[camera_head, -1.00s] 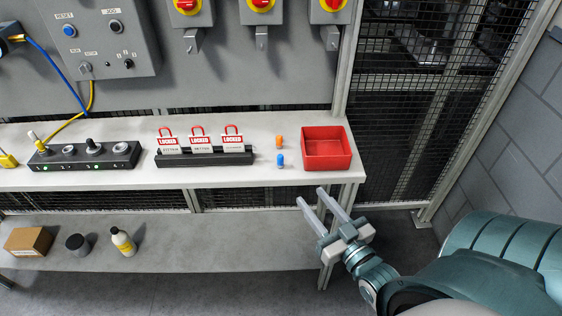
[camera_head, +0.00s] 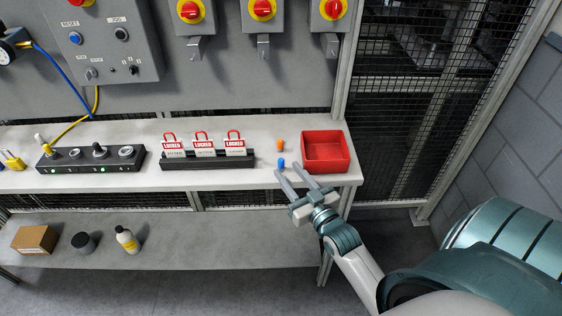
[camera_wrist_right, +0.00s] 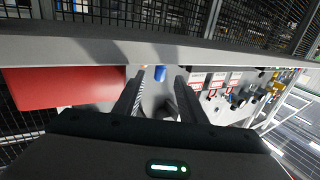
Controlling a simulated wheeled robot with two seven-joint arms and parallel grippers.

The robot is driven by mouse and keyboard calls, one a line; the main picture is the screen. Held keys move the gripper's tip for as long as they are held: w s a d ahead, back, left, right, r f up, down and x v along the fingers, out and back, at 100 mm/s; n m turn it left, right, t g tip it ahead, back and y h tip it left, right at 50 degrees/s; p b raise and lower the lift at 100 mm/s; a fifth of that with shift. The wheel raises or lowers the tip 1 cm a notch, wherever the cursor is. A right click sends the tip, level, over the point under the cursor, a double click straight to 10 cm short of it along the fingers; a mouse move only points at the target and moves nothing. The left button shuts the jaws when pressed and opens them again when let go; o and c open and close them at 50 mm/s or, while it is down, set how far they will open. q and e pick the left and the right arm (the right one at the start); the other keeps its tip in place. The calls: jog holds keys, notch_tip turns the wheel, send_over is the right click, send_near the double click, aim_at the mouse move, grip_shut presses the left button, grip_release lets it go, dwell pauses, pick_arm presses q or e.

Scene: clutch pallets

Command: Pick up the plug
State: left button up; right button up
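A small blue plug (camera_head: 281,163) stands on the grey bench, left of the red bin. A small orange plug (camera_head: 280,146) stands just behind it. My right gripper (camera_head: 288,168) is open, its fingertips at the bench's front edge close to the blue plug, with nothing held. In the right wrist view the blue plug (camera_wrist_right: 160,73) shows beyond the gap between the two open fingers (camera_wrist_right: 160,85); I cannot tell its exact distance from them. The orange plug is not clear there. My left gripper is not in view.
A red bin (camera_head: 326,170) stands right of the plugs. A black rack (camera_head: 206,164) with red-and-white "LOCKED" padlocks is to the left, then a black socket strip (camera_head: 91,161). The bench front edge lies below the gripper. A lower shelf holds a box (camera_head: 35,239) and bottles.

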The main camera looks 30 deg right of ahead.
aim_at(283, 162)
jog(key=shift+w, duration=0.15)
jog(key=shift+w+r+p, duration=0.25)
jog(key=shift+p, duration=0.05)
jog(key=w+p, duration=0.1)
jog(key=w, duration=0.1)
jog(key=w+p, duration=0.1)
jog(key=shift+w+d+r, duration=0.2)
jog(key=shift+w+r, duration=0.2)
jog(key=shift+w+f, duration=0.15)
jog(key=shift+w, duration=0.25)
grip_shut()
